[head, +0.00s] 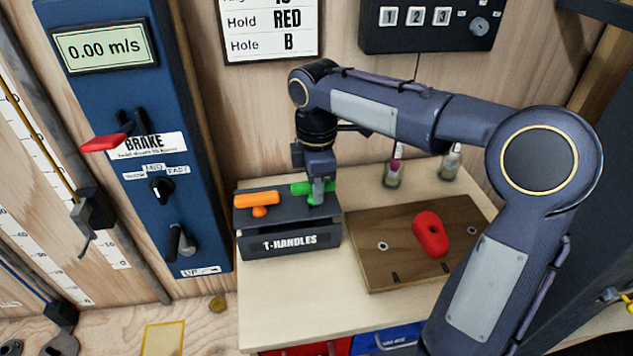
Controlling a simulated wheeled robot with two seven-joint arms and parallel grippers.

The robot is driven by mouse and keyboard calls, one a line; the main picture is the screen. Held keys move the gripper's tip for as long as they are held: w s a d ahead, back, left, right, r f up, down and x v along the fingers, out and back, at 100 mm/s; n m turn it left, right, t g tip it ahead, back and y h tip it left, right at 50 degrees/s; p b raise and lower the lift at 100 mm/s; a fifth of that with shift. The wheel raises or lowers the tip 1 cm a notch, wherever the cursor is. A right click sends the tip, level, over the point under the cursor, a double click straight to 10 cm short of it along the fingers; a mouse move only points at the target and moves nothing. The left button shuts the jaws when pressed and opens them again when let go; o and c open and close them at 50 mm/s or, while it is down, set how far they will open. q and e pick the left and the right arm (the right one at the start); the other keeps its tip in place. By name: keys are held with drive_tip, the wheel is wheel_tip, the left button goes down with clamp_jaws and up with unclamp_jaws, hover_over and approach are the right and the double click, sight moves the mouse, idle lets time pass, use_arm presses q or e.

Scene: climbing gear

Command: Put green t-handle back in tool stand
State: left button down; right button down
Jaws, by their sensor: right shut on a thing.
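The green t-handle (299,188) is at the right end of the dark tool stand (290,243), which is labelled T-HANDLES. My right gripper (318,192) reaches down from above and is shut on the green t-handle, hiding its middle. The handle's bar lies level, close over the stand's top. I cannot tell how deep its shaft sits in the stand. An orange t-handle (258,200) stands at the stand's left end.
A wooden board (375,271) with a red climbing hold (431,234) lies right of the stand. Two small bottles (392,172) (451,162) stand behind it. A blue brake panel (205,215) rises at the left. The pale bench (285,310) is clear in front of the stand.

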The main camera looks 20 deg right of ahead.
drive_tip(key=shift+f, duration=0.65)
drive_tip(key=c, duration=1.2)
unclamp_jaws()
drive_tip(key=shift+o, duration=0.2)
wheel_tip(320, 180, up, 8)
drive_tip(key=shift+f+p, duration=0.2)
drive_tip(key=shift+p, duration=0.2)
drive_tip(key=shift+r, duration=0.15)
